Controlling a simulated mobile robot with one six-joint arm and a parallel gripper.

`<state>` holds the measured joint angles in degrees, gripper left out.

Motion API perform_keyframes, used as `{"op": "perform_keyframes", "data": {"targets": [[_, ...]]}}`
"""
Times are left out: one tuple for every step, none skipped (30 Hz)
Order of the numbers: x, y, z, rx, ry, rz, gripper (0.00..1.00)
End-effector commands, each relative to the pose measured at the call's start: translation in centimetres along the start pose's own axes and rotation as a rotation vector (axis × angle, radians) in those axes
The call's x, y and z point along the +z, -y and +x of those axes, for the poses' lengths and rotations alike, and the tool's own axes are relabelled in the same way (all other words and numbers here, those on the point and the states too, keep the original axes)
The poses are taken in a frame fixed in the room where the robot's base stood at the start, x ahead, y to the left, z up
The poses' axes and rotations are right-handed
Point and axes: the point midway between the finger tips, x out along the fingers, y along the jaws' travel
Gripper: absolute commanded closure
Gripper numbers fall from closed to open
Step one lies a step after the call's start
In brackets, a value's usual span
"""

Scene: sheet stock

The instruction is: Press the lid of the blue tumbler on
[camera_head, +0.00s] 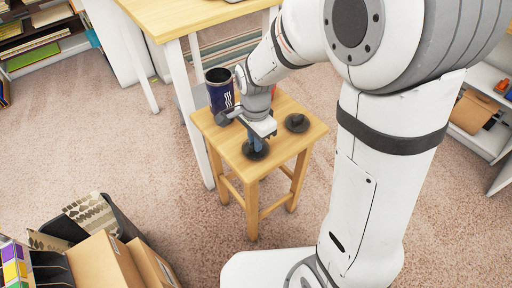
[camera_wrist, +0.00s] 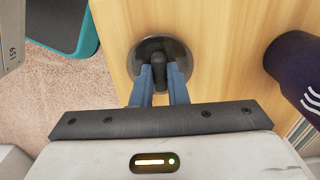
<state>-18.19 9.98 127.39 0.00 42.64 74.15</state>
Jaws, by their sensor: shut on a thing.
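The blue tumbler (camera_head: 220,98) stands upright at the back left corner of the wooden stool, with a dark open top and white wavy marks. Part of it shows at the right in the wrist view (camera_wrist: 296,72). A round dark lid (camera_head: 256,152) with a knob is near the stool's front edge; it also shows in the wrist view (camera_wrist: 151,48). My gripper (camera_wrist: 165,80) points down and is shut on this lid's knob. I cannot tell whether the lid touches the stool. A second dark lid with a knob (camera_head: 297,122) lies on the stool's right side.
The stool (camera_head: 235,150) is small, with little free top. A wooden table (camera_head: 190,17) with white legs stands behind it. A dark bin (camera_head: 127,222) with cardboard boxes is at the front left. Shelves (camera_head: 487,110) stand at the right. Carpet between is clear.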

Motion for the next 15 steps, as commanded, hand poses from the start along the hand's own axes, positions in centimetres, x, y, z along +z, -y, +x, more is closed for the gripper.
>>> {"op": "perform_keyframes", "data": {"targets": [[0.0, 0.0, 0.0, 0.000, 0.000, 0.000, 1.00], [0.0, 0.0, 0.0, 0.000, 0.000, 0.000, 1.00], [0.0, 0.0, 0.0, 0.000, 0.000, 0.000, 1.00], [0.0, 0.0, 0.0, 0.000, 0.000, 0.000, 1.00], [0.0, 0.0, 0.0, 0.000, 0.000, 0.000, 1.00], [0.0, 0.0, 0.0, 0.000, 0.000, 0.000, 1.00], [0.0, 0.0, 0.0, 0.000, 0.000, -0.001, 1.00], [0.0, 0.0, 0.0, 0.000, 0.000, -0.001, 1.00], [0.0, 0.0, -0.1, 0.000, 0.000, -0.001, 1.00], [0.0, 0.0, -0.2, 0.000, 0.000, -0.001, 1.00], [0.0, 0.0, -0.3, 0.000, 0.000, -0.001, 1.00], [0.0, 0.0, -0.5, 0.000, 0.000, -0.001, 1.00], [0.0, 0.0, -0.7, 0.000, 0.000, -0.001, 1.00], [0.0, 0.0, -0.8, -0.001, 0.000, -0.001, 1.00], [0.0, 0.0, -1.1, -0.001, 0.000, -0.001, 1.00]]}}
